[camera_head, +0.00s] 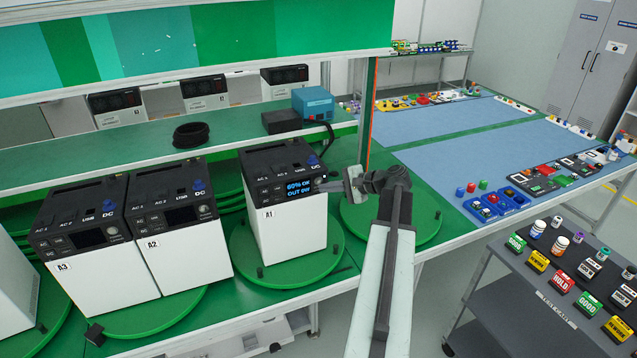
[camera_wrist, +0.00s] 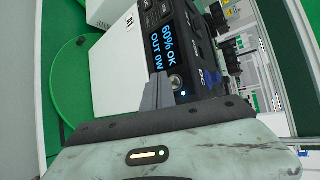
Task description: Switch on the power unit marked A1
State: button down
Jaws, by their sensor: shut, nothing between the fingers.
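The power unit marked A1 (camera_head: 280,231) is a white box with a black top panel, standing on a green round turntable (camera_head: 244,262). Its screen (camera_head: 299,187) is lit and reads "60% OK, OUT 0W". The unit also shows in the wrist view (camera_wrist: 122,70), turned sideways, with a round silver button (camera_wrist: 175,82) and a small lit dot below the text. My gripper (camera_head: 336,186) is shut and empty at the right end of the front panel. In the wrist view its fingertips (camera_wrist: 164,80) are beside the button; I cannot tell whether they touch.
Units A2 (camera_head: 185,260) and A3 (camera_head: 98,283), with dark screens, stand close together to the left on another turntable. A green shelf (camera_head: 100,158) with a black coil (camera_head: 191,134) and a blue box (camera_head: 313,103) runs behind. A grey cart (camera_head: 505,310) stands at the right.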

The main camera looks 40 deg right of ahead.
jog(key=s, duration=0.1)
jog(key=s+a, duration=0.1)
jog(key=s, duration=0.2)
jog(key=shift+s+a, duration=0.15)
jog(key=shift+a, duration=0.2)
dwell(0.5)
